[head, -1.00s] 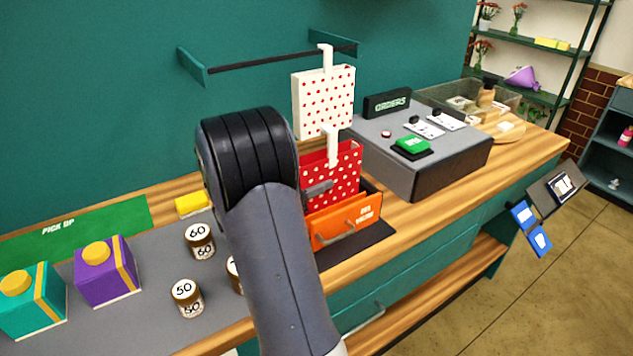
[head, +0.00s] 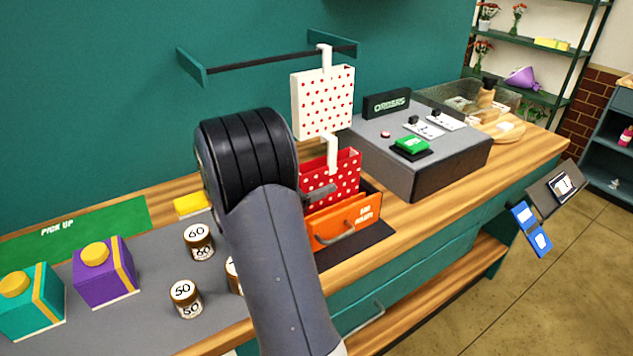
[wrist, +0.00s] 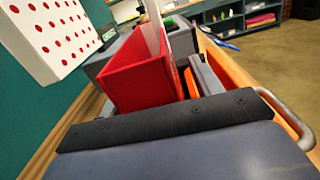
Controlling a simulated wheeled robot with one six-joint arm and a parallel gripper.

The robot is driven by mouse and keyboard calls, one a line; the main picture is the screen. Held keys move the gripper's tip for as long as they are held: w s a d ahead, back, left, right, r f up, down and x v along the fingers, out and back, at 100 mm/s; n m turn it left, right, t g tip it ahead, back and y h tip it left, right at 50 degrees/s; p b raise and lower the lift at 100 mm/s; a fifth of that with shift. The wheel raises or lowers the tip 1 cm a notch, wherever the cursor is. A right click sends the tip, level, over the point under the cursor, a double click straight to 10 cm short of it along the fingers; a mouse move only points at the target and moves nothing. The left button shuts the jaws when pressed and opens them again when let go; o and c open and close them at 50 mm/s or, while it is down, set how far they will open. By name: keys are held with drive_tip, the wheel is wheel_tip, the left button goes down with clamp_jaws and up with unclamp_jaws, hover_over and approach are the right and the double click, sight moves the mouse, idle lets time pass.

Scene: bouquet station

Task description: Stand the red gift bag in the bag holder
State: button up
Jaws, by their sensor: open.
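The red gift bag (head: 343,174) with white dots and a white handle stands upright at the orange-fronted bag holder (head: 318,228). Its lower part is hidden behind the orange front, so I cannot see its base. In the wrist view the red bag (wrist: 140,85) is straight ahead, close to the orange holder. My gripper (head: 319,193) is mostly hidden behind my arm; a grey finger shows in front of the red bag. It is open, with its fingers close to the bag.
A white bag with red dots (head: 323,102) hangs from the wall rail (head: 270,60) just above the red bag. The grey orders console (head: 440,165) is to the right. Jars (head: 199,240) and gift boxes (head: 105,270) stand on the left counter.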

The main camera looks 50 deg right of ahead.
sight(304, 190)
drive_tip(key=v, duration=1.1)
drive_tip(key=shift+b, duration=0.45)
drive_tip(key=shift+s, duration=0.1)
drive_tip(key=x, duration=0.8)
drive_tip(key=shift+f+p, duration=0.45)
drive_tip(key=shift+f, duration=0.05)
